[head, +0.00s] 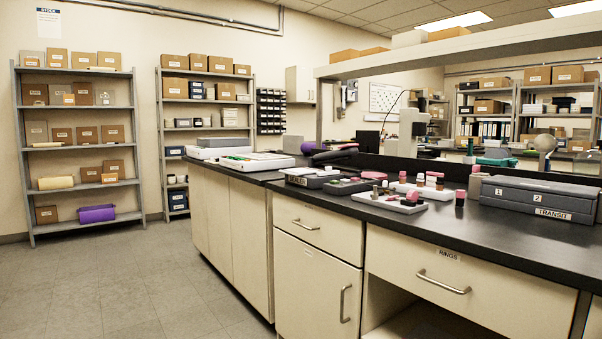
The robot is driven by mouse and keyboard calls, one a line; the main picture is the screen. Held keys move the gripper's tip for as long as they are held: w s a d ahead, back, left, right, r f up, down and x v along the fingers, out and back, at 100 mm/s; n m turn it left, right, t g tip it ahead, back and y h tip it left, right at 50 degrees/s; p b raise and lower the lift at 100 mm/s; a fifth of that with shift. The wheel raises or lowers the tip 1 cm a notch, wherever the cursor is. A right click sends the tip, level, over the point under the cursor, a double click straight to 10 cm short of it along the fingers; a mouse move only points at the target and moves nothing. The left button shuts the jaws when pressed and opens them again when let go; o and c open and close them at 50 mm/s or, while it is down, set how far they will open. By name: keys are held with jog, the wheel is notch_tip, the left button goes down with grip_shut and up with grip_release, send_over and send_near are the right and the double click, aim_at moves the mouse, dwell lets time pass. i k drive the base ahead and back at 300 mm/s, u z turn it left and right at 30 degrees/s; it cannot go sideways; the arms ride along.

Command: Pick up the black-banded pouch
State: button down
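I cannot make out a black-banded pouch for certain. On the black counter (520,222), several small pink, black and brown items stand on and around a white tray (395,204). Purple items (309,148) lie farther back on the counter, partly hidden by a black object. My gripper is not in view.
A grey case (540,197) labelled TRANSIT sits at the counter's right. Drawers and a cupboard (318,285) lie below the counter edge. Shelving with boxes (80,150) stands at the left wall, holding a purple roll (96,214) low down. The floor (130,285) at left is clear.

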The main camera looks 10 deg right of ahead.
aim_at(304, 171)
jog(key=u, duration=0.45)
jog(key=i, duration=2)
jog(key=z, duration=0.65)
